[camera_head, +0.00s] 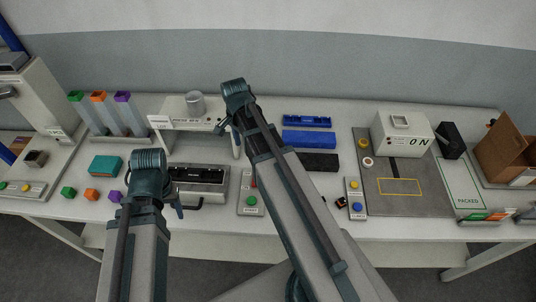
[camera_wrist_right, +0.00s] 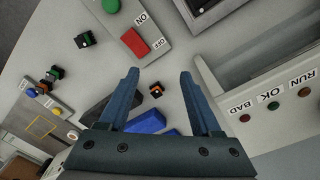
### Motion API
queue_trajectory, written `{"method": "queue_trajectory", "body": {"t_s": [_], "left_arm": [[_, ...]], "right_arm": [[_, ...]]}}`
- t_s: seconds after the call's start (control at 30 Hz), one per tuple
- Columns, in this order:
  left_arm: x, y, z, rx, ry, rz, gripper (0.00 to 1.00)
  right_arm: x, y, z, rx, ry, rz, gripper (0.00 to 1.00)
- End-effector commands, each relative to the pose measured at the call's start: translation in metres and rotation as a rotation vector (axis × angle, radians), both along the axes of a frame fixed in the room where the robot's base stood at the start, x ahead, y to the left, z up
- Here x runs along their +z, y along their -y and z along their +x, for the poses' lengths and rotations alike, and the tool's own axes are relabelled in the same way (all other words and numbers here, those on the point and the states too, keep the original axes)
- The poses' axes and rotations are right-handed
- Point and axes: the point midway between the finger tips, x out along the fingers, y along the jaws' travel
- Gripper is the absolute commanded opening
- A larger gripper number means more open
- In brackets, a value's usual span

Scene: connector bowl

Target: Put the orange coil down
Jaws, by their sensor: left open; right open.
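A small orange-and-black piece (camera_wrist_right: 156,90), which may be the orange coil, shows between the fingers in the right wrist view. It looks apart from both fingers and down on the white table. My right gripper (camera_wrist_right: 159,76) is open and empty, and in the head view it (camera_head: 230,138) hangs over the table near the grey device. My left gripper (camera_head: 152,196) is open at the front left, by the coloured cubes. A small dark piece with orange (camera_head: 341,202) lies right of my right arm. I cannot tell whether it is the same piece.
Blue (camera_head: 309,138) and black (camera_head: 320,162) boxes lie behind my right arm. A panel with a red switch and green button (camera_head: 250,202) stands between the arms. A grey mat (camera_head: 420,202) carries a yellow ring (camera_head: 363,142) and a white box (camera_head: 400,133). A cardboard box (camera_head: 505,155) is far right.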

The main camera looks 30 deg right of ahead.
Motion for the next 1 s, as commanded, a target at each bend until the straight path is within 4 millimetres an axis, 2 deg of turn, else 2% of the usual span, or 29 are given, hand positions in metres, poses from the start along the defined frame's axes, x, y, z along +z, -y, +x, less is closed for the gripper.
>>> {"method": "queue_trajectory", "body": {"t_s": [0.03, 0.1, 0.2, 0.33, 0.43, 0.67, 0.87, 1.0], "left_arm": [[0.002, 0.000, 0.000, 0.000, 0.000, 0.000, 0.59], [0.003, 0.000, 0.000, 0.000, 0.000, 0.000, 0.59], [0.004, 0.000, 0.000, 0.000, 0.000, 0.000, 0.59], [0.004, 0.000, 0.000, 0.000, 0.000, 0.000, 0.59], [0.004, 0.000, 0.000, 0.000, 0.000, 0.000, 0.59], [0.001, 0.000, 0.000, 0.000, 0.000, 0.000, 0.59], [-0.017, 0.000, 0.000, 0.000, 0.000, 0.000, 0.59], [-0.037, 0.000, 0.000, 0.001, 0.000, 0.000, 0.59]], "right_arm": [[0.002, 0.026, 0.014, -0.155, 0.007, 0.003, 0.65], [0.003, 0.055, 0.022, -0.355, 0.015, 0.008, 0.65], [0.003, 0.088, 0.028, -0.583, 0.025, 0.013, 0.65], [0.004, 0.115, 0.032, -0.768, 0.032, 0.017, 0.65], [0.004, 0.123, 0.032, -0.833, 0.034, 0.019, 0.65], [0.001, 0.124, 0.032, -0.849, 0.035, 0.019, 0.65], [-0.017, 0.124, 0.032, -0.847, 0.034, 0.019, 0.65], [-0.037, 0.124, 0.032, -0.846, 0.034, 0.019, 0.65]]}}
